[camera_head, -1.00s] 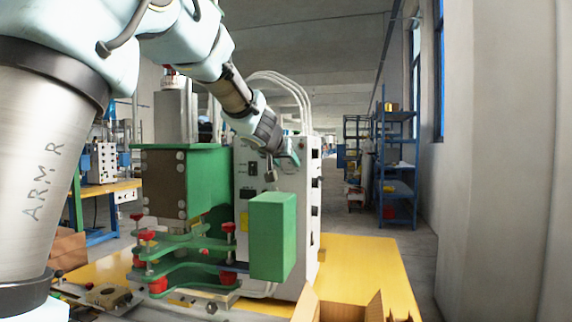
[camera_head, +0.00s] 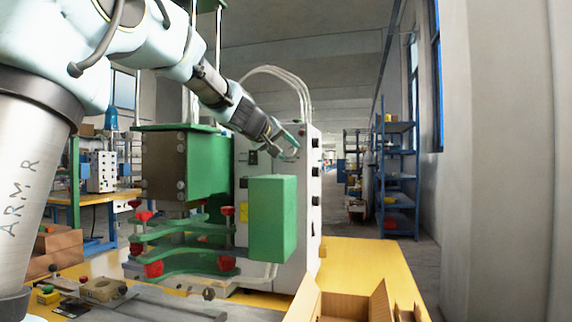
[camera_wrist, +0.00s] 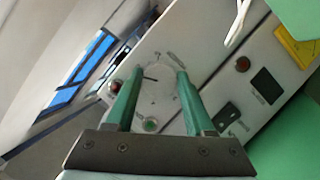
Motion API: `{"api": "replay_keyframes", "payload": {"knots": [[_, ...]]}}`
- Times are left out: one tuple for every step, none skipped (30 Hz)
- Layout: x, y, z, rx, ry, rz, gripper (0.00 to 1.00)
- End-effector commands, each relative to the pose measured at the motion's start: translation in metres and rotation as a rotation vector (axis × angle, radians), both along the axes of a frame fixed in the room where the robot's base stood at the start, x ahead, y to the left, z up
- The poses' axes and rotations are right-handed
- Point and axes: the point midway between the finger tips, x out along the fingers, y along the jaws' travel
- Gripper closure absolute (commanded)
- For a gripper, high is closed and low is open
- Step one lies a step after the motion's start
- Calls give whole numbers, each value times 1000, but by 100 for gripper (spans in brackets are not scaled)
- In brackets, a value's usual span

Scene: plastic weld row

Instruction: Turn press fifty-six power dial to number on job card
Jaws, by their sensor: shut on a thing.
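The press is a pale grey cabinet (camera_head: 306,215) with a green press body (camera_head: 208,165) at its left. My gripper (camera_head: 291,143) reaches the upper part of the cabinet's panel in the head view. In the wrist view my gripper (camera_wrist: 158,76) has its two green fingers on either side of a round pale dial (camera_wrist: 155,84) with a dark pointer mark and small scale marks around it. The fingers are shut on the dial. The scale numbers are too small to read. A yellow card (camera_wrist: 296,46) is on the panel; its writing is not legible, and I cannot tell whether it is the job card.
Near the dial are a red button (camera_wrist: 114,86), a green-lit button (camera_wrist: 151,124), a switch (camera_wrist: 228,114) and a dark display (camera_wrist: 266,86). A green box (camera_head: 272,220) stands in front of the cabinet. An open carton (camera_head: 345,304) lies at the table's front. The yellow table (camera_head: 365,262) is clear at right.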

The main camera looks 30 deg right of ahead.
Motion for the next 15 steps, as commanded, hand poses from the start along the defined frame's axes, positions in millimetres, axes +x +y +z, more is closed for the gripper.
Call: {"api": "replay_keyframes", "payload": {"knots": [[1,1,-7,-21,18,2,100],[1,1,-7,-34,30,1,100],[1,1,-6,-49,44,1,100],[1,1,-6,-60,56,2,100],[1,1,-6,-69,65,2,100],[1,1,-5,-81,76,0,100],[1,0,-5,-90,83,0,100],[1,0,-4,-96,90,0,100],[0,0,-4,-105,99,-1,100],[1,0,-4,-110,105,0,100],[1,0,-4,-114,109,0,100],[1,0,-3,-120,114,0,100],[1,0,-3,-123,117,0,100],[1,0,-3,-126,120,1,100],[1,0,-2,-129,123,0,100]]}}
